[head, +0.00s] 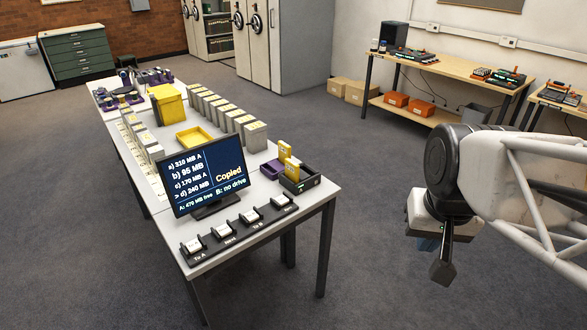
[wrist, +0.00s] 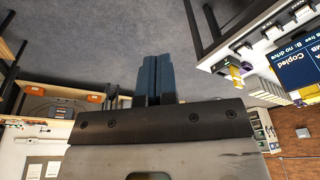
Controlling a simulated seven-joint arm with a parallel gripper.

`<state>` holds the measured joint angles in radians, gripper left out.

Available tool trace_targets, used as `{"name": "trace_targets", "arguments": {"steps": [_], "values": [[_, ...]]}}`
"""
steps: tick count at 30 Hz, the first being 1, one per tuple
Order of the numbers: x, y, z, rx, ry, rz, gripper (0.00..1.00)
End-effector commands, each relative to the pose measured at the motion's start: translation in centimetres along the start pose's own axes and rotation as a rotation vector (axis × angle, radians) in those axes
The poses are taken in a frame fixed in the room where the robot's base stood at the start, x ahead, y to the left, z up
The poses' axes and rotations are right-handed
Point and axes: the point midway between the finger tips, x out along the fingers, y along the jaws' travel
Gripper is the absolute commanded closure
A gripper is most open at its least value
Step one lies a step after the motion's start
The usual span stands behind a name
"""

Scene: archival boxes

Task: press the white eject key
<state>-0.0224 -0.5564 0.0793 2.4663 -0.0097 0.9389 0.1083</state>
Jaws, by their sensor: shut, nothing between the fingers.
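A black key strip (head: 236,238) lies along the table's front edge with several white keys. They include a front-left key labelled "To A" (head: 193,245), a key (head: 222,231) that seems to read "Next", and a "To B" key (head: 249,216). The last white key (head: 279,202) is at the right end; its label is too small to read surely. My gripper (head: 436,262) is off to the right of the table, over the floor, well apart from the keys. In the wrist view its blue fingers (wrist: 155,78) are together and empty.
A monitor (head: 207,178) behind the keys reads "Copied" and "B: no drive". A black holder (head: 300,185) with yellow pieces and a purple tray (head: 270,168) stand beside it. Grey boxes (head: 215,110) and a yellow bin (head: 168,104) are farther back. Floor between table and gripper is clear.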

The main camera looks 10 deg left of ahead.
Motion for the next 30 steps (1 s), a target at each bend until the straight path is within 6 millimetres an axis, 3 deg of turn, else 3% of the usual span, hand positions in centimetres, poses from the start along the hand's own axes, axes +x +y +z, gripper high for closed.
{"name": "trace_targets", "arguments": {"steps": [16, 30], "values": [[0.9, -4.0, -9.6, 0.133, -0.044, -0.006, 1.0], [3.3, -8.5, -17.3, 0.25, -0.081, -0.002, 1.0]]}}
